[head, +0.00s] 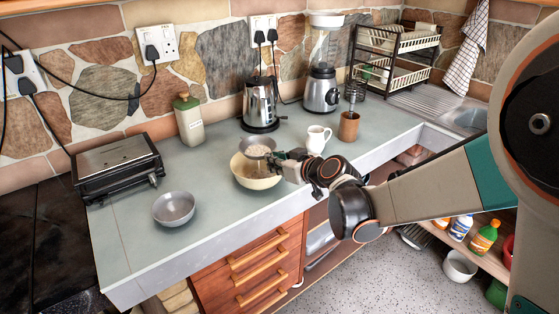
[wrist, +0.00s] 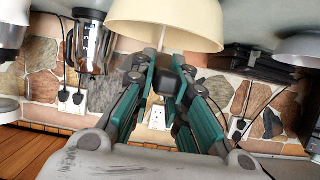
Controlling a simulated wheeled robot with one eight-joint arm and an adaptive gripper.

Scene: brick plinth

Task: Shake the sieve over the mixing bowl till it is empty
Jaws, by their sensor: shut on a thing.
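The grey sieve (head: 257,147) is held just above the cream mixing bowl (head: 257,182) on the counter. My gripper (head: 279,158) comes in from the right and is shut on the sieve's handle, near the bowl's right rim. Something pale shows around the sieve and in the bowl opening; I cannot tell how much lies in either. In the wrist view, which is upside down, the cream bowl (wrist: 165,22) fills the top and my gripper (wrist: 168,78) is closed in front of it. The sieve's mesh is not clear there.
A grey metal bowl (head: 173,208) stands to the left, near the front edge. A white jug (head: 317,140) and brown cup (head: 349,127) stand close right of my gripper.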

